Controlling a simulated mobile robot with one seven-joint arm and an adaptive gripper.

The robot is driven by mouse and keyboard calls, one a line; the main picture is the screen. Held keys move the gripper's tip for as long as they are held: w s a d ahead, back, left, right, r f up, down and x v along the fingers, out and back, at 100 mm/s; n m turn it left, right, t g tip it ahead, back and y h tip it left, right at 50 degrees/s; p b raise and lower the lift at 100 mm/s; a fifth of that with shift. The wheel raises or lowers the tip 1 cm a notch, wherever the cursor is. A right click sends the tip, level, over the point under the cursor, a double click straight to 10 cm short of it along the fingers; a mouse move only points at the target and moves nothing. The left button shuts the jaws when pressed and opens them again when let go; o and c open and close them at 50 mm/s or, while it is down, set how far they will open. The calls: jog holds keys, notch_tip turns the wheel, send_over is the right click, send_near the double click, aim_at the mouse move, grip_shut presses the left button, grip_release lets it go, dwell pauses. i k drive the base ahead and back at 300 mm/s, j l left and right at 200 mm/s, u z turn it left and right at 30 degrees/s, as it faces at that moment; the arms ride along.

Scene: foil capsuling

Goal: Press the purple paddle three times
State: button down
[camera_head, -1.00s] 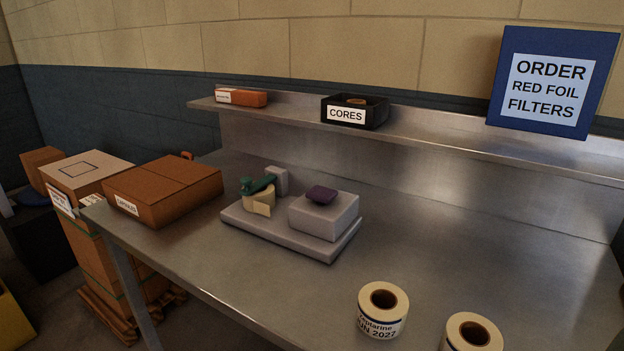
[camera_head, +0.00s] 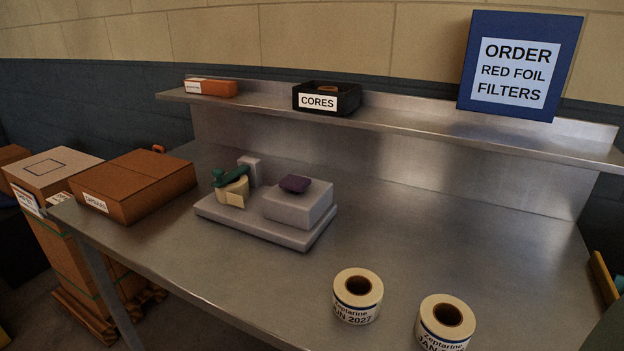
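The purple paddle (camera_head: 295,184) sits on top of a light grey block (camera_head: 298,205), on the right part of a flat grey base (camera_head: 249,228). The base stands on the metal table. On its left part are a cream roll (camera_head: 234,191) and a green piece (camera_head: 229,176), with a small grey upright block (camera_head: 250,168) behind them. Nothing touches the paddle. My gripper does not show in this view.
Two label rolls (camera_head: 358,296) (camera_head: 445,322) stand at the table's front. A brown carton (camera_head: 133,186) is at the table's left end. A shelf (camera_head: 420,125) behind holds a black CORES bin (camera_head: 326,98), an orange box (camera_head: 211,88) and a blue order sign (camera_head: 466,60). The table's right middle is clear.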

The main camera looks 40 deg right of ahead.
aim_at(295, 185)
jog(key=j+z, duration=0.1)
jog(key=z, duration=1.45)
jog(key=k+j, duration=0.55)
jog(key=j, duration=0.25)
jog(key=k+j, duration=0.3)
jog(key=i+j, duration=0.1)
jog(key=i, duration=1.4)
